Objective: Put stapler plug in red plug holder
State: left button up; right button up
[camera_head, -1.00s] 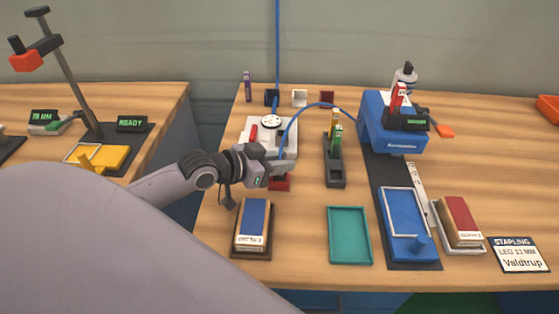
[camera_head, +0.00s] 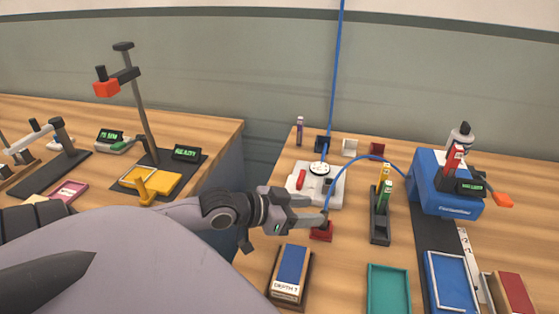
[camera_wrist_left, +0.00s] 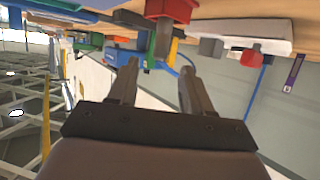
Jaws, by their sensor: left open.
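The red plug holder (camera_head: 321,232) stands on the middle table, just beyond my left gripper (camera_head: 314,209). The blue cable (camera_head: 341,180) runs from the blue stapler (camera_head: 446,184) down to this holder. The plug at its end seems to stand upright in the holder, partly hidden by the fingers. In the left wrist view the red holder (camera_wrist_left: 172,9) is at the top, with the plug (camera_wrist_left: 163,40) projecting from it. My left gripper (camera_wrist_left: 158,72) is open, its fingers apart and nothing held between them. My right gripper is not in view.
A white gauge box (camera_head: 331,188) stands behind the holder. A dark rack (camera_head: 380,228) with coloured sticks is to the right. A depth block (camera_head: 291,272) and a teal tray (camera_head: 388,290) lie in front. Small blue, white and red boxes line the back.

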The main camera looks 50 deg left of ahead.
pick_arm(q)
jog(key=p+v, duration=0.1)
jog(key=v, duration=0.5)
jog(key=shift+s, duration=0.3)
jog(key=shift+a+r, duration=0.1)
jog(key=shift+s, duration=0.1)
dwell(0.6)
